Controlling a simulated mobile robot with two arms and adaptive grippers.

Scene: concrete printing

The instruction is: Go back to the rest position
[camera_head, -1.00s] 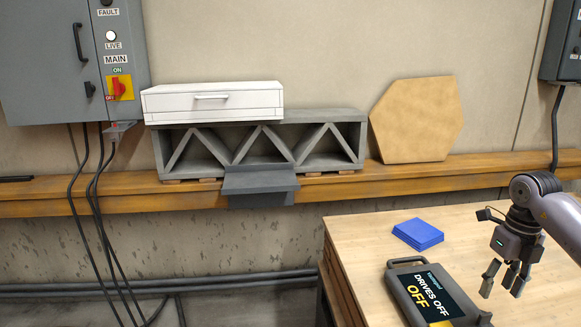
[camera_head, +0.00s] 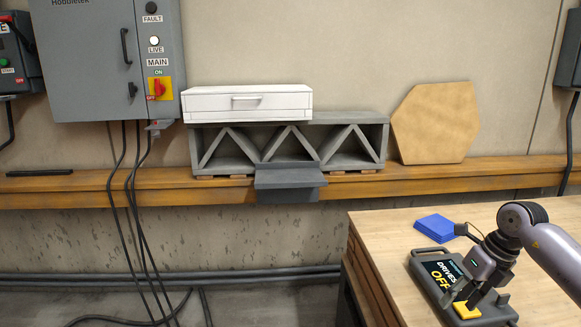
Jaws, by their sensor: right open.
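My right gripper (camera_head: 462,298) is open, with nothing seen between its fingers. It comes in from the right and is in front of the dark tablet-like panel (camera_head: 427,272) on the wooden table, covering part of its screen. The screen reads "DRIVES OFF" as far as it shows. A yellow patch (camera_head: 466,311) on the panel shows just below the fingertips. I cannot tell whether the fingers touch the panel. My left gripper is not in view.
A blue block (camera_head: 433,228) lies on the wooden table (camera_head: 385,240) behind the panel. On the wall ledge (camera_head: 100,181) stand a grey truss-like block (camera_head: 350,120) with a white drawer box (camera_head: 248,103) and a tan hexagonal board (camera_head: 435,122). A grey switch cabinet (camera_head: 90,60) hangs left.

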